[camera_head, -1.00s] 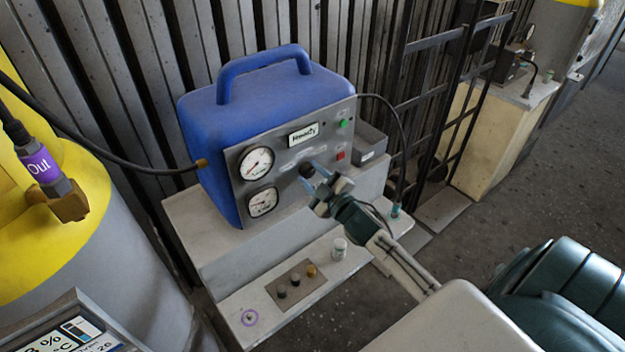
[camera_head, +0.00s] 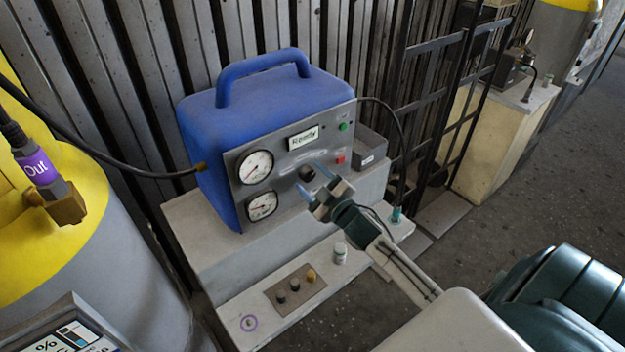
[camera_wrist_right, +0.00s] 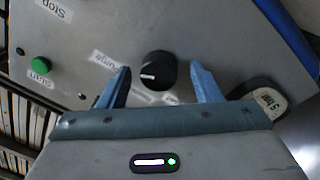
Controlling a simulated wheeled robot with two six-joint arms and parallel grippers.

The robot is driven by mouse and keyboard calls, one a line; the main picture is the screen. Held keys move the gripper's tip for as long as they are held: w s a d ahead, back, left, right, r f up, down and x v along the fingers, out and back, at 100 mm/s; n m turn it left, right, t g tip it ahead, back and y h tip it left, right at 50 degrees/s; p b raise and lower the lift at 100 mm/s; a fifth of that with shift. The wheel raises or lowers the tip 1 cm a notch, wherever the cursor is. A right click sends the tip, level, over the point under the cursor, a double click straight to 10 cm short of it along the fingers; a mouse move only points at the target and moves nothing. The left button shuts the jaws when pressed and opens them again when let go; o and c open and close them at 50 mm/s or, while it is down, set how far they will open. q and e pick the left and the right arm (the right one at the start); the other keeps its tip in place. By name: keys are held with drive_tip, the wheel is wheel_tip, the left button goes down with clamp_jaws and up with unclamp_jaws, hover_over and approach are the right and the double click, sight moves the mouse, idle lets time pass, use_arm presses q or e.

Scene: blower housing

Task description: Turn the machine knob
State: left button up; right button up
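The machine is a blue unit (camera_head: 262,100) with a grey front panel (camera_head: 284,200). Its round black knob (camera_head: 307,173) sits on the panel below the "Ready" display. In the right wrist view the knob (camera_wrist_right: 159,71) has a white pointer mark, and a "Purge" label lies to its left. My right gripper (camera_head: 312,179) is in front of the panel with its blue fingers apart. In the wrist view the open fingers (camera_wrist_right: 161,75) stand on either side of the knob, with gaps at both sides. How far they reach around it is unclear. My left gripper is not in view.
Two gauges (camera_head: 255,167) are left of the knob. A green button (camera_head: 343,126) and a red button (camera_head: 340,158) are to its right. A small white-capped container (camera_head: 340,253) and a plate with small knobs (camera_head: 295,287) are on the ledge below.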

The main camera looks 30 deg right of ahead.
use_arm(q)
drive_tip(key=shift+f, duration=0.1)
use_arm(e)
drive_tip(key=shift+s, duration=0.1)
drive_tip(key=shift+s+f+b, duration=0.25)
drive_tip(key=shift+s+b, duration=0.3)
drive_tip(key=shift+b, duration=0.05)
use_arm(q)
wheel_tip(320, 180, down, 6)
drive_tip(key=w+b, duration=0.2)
drive_tip(key=b, duration=0.4)
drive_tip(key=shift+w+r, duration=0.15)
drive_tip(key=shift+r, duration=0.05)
use_arm(e)
drive_tip(key=s, duration=0.9)
drive_tip(key=shift+s+d, duration=0.25)
drive_tip(key=shift+s, duration=0.05)
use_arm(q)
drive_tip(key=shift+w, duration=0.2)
use_arm(e)
drive_tip(key=shift+f, duration=0.1)
